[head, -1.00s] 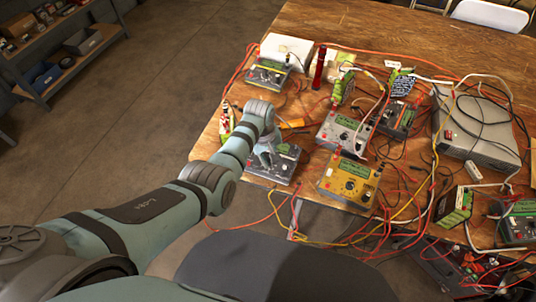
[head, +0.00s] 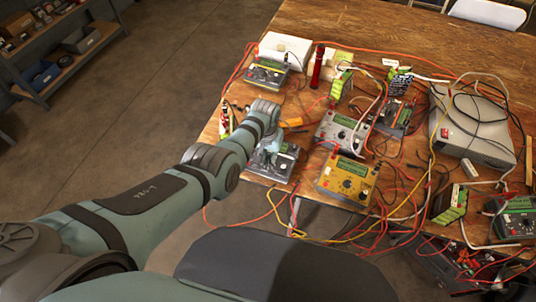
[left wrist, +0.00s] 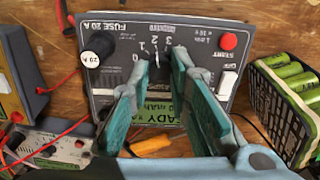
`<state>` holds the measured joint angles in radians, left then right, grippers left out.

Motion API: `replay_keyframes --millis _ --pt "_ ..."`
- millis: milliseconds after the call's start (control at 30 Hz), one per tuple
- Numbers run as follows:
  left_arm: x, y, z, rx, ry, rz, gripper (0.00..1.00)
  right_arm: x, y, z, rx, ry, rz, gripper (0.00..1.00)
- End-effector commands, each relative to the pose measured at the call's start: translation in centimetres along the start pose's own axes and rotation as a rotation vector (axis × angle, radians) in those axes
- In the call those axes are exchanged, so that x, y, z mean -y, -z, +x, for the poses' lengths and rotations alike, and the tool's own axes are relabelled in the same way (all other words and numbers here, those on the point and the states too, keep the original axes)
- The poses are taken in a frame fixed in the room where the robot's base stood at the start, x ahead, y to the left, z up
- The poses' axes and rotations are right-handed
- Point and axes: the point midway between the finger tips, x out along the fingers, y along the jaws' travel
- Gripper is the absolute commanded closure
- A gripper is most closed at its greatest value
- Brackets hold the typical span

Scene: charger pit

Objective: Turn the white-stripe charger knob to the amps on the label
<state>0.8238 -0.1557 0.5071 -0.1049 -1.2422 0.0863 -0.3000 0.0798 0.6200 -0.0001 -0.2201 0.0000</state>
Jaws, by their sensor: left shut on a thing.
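A dark grey charger (head: 265,170) sits at the table's near left edge. In the left wrist view the charger (left wrist: 110,20) appears upside down, with a numbered dial, a red start button (left wrist: 228,41), a black fuse cap (left wrist: 97,46) and a green display (left wrist: 158,112). My left gripper (left wrist: 162,62) is at the middle of the dial, its fingers shut on the knob, which they mostly hide. My right gripper is not in view.
A yellow charger (head: 347,180) and a silver charger (head: 342,132) stand to the right. A battery pack (left wrist: 290,88) is beside the charger in the wrist view. An orange-handled tool (head: 291,122) lies behind. Red and yellow cables cross the table's front edge.

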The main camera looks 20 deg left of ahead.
Motion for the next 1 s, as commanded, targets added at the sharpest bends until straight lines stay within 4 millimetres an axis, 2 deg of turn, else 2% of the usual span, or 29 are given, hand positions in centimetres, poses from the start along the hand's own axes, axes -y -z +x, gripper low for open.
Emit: replay_keyframes --millis 533,567,667,1000 --pt "-0.03 0.12 -0.06 -0.004 0.002 0.028 1.0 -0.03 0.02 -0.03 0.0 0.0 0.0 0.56" --pt "-0.03 0.12 -0.06 -0.004 0.002 0.028 0.79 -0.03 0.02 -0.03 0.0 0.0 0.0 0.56" --pt "-0.03 0.09 -0.05 -0.003 0.002 0.028 0.63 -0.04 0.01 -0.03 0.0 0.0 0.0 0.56" --pt "-0.04 0.07 -0.15 -0.002 0.002 0.028 0.62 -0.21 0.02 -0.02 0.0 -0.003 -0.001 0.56"
